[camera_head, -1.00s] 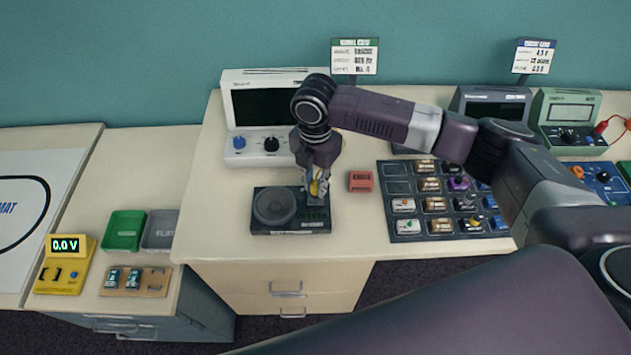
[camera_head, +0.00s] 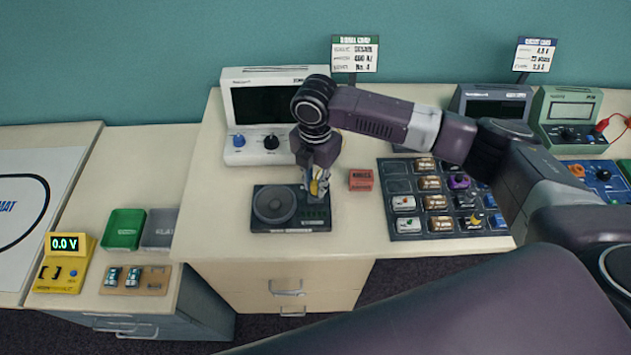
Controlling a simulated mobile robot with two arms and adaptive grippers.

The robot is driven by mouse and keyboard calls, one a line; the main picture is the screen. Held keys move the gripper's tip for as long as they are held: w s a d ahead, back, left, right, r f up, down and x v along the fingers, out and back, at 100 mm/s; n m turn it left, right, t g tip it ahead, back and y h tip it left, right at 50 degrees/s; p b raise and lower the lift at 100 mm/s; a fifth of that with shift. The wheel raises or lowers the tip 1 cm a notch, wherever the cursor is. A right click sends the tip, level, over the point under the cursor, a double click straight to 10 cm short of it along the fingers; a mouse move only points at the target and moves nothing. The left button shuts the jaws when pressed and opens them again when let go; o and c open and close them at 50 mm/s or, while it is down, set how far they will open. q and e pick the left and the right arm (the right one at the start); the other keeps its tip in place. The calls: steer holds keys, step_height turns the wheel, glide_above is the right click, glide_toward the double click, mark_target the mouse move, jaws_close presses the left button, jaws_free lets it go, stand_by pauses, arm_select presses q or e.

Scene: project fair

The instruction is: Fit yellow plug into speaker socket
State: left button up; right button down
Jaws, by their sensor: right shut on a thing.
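The black speaker board (camera_head: 290,226) lies on the bench, with a round grey speaker on its left half. My right gripper (camera_head: 318,190) points down over the right half of the board. It is shut on the yellow plug (camera_head: 315,187), of which only a small part shows between the fingers. The socket is hidden or too small to make out under the fingers, so I cannot tell whether the plug is in it. My left gripper is not in view.
A small red block (camera_head: 361,180) stands just right of the gripper. A dark tray (camera_head: 402,238) of several modules lies further right. A white instrument (camera_head: 240,152) stands behind the board. Bare bench (camera_head: 215,205) lies left of the board.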

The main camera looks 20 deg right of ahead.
steer(key=shift+f, duration=0.55)
stand_by(0.4)
steer(key=c, duration=1.7)
jaws_free()
steer(key=shift+o, duration=0.2)
steer(key=o, duration=0.4)
steer(key=shift+o, duration=0.2)
steer(key=shift+r, duration=0.1)
step_height(320, 180, up, 5)
steer(key=p, duration=0.5)
steer(key=shift+r, duration=0.2)
steer(key=shift+r+p, duration=0.45)
steer(key=shift+r, duration=0.75)
